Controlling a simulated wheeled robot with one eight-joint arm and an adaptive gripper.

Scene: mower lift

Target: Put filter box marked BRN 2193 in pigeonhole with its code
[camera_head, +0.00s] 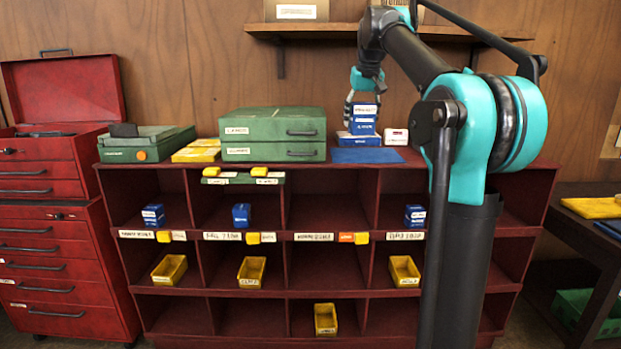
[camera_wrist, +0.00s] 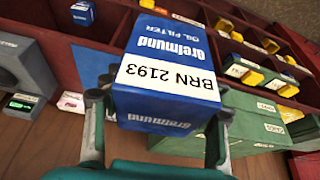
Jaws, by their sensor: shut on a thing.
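The blue filter box (camera_wrist: 165,75) fills the middle of the wrist view. Its white label reads BRN 2193, upside down there. My gripper (camera_wrist: 158,128) is shut on it, one finger at each side. In the head view my gripper (camera_head: 364,97) points down over the rack top, with the blue box (camera_head: 364,112) below its fingers.
Blue boxes stand in several upper pigeonholes, one at the right (camera_head: 414,215). Yellow bins (camera_head: 169,269) stand lower. On top are a green case (camera_head: 273,133), a small white box (camera_head: 395,137) and a blue mat (camera_head: 368,156). The third upper pigeonhole (camera_head: 328,205) looks empty.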

